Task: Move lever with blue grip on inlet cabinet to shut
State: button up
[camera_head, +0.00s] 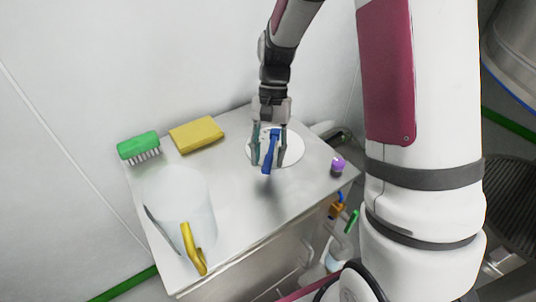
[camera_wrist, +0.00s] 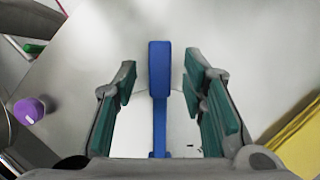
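The lever with the blue grip (camera_head: 270,152) sits on a round white plate (camera_head: 291,151) on top of the steel cabinet (camera_head: 250,205). In the wrist view the blue grip (camera_wrist: 159,70) stands between my two fingers, with a gap on each side. My gripper (camera_head: 269,160) is open around the blue grip, pointing down from above. In the wrist view my gripper (camera_wrist: 162,95) shows its green pads apart, not touching the grip. The lever's lower end is partly hidden by the gripper body in the wrist view.
A green brush (camera_head: 138,146), a yellow sponge (camera_head: 197,134), a translucent white container (camera_head: 180,205) and a yellow-handled tool (camera_head: 193,250) occupy the cabinet's left side. A purple knob (camera_head: 338,165) is near the right edge. The front middle of the top is clear.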

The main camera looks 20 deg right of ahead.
jog(key=shift+f, duration=0.15)
jog(key=shift+c, duration=0.3)
grip_shut()
